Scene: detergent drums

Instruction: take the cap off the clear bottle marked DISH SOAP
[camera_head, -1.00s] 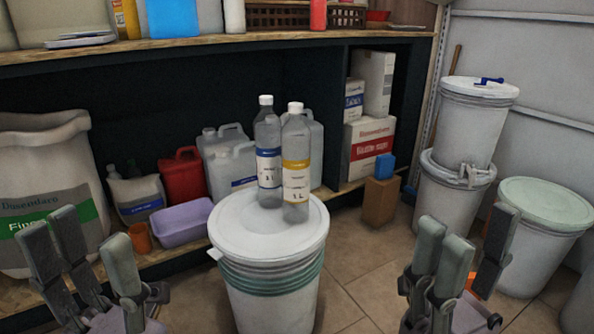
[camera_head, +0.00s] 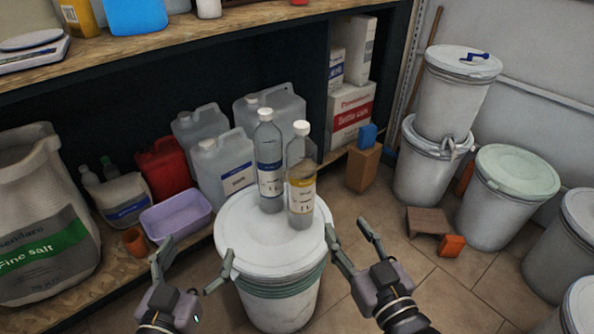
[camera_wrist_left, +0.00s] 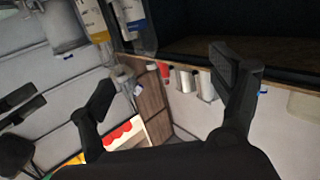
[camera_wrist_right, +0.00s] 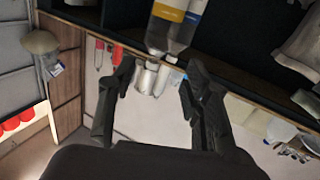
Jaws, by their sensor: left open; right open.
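Two clear bottles with white caps stand upright, close together, on a white drum lid (camera_head: 240,240). The one with a blue-banded label (camera_head: 270,165) is on the left. The one with a yellow-banded label (camera_head: 301,188) is on the right, slightly nearer. The label words are too small to read, so I cannot tell which is marked DISH SOAP. Both caps are on. My left gripper (camera_head: 195,268) is open and empty, left of the drum. My right gripper (camera_head: 351,236) is open and empty, just right of the lid. Both are lower than the bottles and apart from them.
Behind the drum, a low shelf holds grey jerrycans (camera_head: 222,165), a red can (camera_head: 163,168), a lilac tub (camera_head: 176,216) and a salt sack (camera_head: 45,225). Boxes (camera_head: 350,115) stand at its right end.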

